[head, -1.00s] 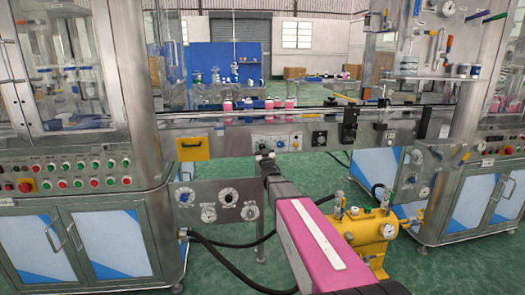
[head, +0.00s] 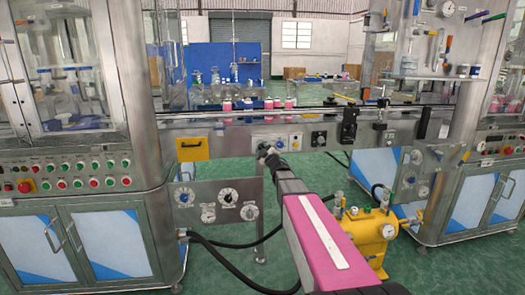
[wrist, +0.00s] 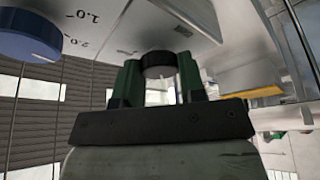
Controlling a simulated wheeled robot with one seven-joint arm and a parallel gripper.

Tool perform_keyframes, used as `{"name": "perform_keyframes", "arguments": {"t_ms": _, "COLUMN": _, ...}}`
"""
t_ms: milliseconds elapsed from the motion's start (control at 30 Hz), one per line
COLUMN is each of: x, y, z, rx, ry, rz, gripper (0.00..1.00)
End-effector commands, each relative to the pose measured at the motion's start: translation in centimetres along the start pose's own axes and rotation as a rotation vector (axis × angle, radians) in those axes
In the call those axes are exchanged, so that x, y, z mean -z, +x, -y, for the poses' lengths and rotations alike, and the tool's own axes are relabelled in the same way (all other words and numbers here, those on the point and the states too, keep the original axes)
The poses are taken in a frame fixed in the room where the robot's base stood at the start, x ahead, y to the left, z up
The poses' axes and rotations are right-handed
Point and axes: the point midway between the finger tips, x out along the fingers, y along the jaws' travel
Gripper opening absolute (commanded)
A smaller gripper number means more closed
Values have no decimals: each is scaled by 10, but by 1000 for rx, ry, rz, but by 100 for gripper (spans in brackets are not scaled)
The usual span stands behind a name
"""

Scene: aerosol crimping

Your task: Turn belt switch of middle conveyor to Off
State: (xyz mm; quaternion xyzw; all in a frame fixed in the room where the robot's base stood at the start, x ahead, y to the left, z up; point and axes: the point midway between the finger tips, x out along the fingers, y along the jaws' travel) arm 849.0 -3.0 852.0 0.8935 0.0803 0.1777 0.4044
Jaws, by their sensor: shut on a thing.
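The middle conveyor's front panel (head: 225,142) carries a row of controls, and my gripper (head: 265,150) is up against it. In the wrist view my gripper (wrist: 158,82) has its two green fingers on either side of a black round knob (wrist: 158,60), closed on it. This knob appears to be the belt switch. In the head view the gripper covers the knob, and its setting cannot be read. A blue dial (wrist: 30,35) with printed numbers beside it is close by in the wrist view.
A yellow-framed plate (head: 192,149) and a black knob (head: 318,139) are on the same panel. A lower gauge plate (head: 216,204) and a yellow tank (head: 368,232) stand below. Bottles with pink contents (head: 268,104) are on the belt.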

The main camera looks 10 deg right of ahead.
Motion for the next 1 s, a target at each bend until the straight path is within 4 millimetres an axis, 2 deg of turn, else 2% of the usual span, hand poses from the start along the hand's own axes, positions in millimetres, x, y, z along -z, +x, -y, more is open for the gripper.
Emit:
{"name": "perform_keyframes", "arguments": {"t_ms": 567, "x": 0, "y": 0, "z": 0, "rx": 16, "ry": -38, "rz": -1, "gripper": 14}}
{"name": "perform_keyframes", "arguments": {"t_ms": 600, "x": 0, "y": 0, "z": 0, "rx": 16, "ry": -38, "rz": -1, "gripper": 41}}
{"name": "perform_keyframes", "arguments": {"t_ms": 667, "x": 0, "y": 0, "z": 0, "rx": 16, "ry": -38, "rz": -1, "gripper": 60}}
{"name": "perform_keyframes", "arguments": {"t_ms": 700, "x": 0, "y": 0, "z": 0, "rx": 16, "ry": -37, "rz": -1, "gripper": 63}}
{"name": "perform_keyframes", "arguments": {"t_ms": 1000, "x": 0, "y": -1, "z": 0, "rx": 15, "ry": -35, "rz": 0, "gripper": 63}}
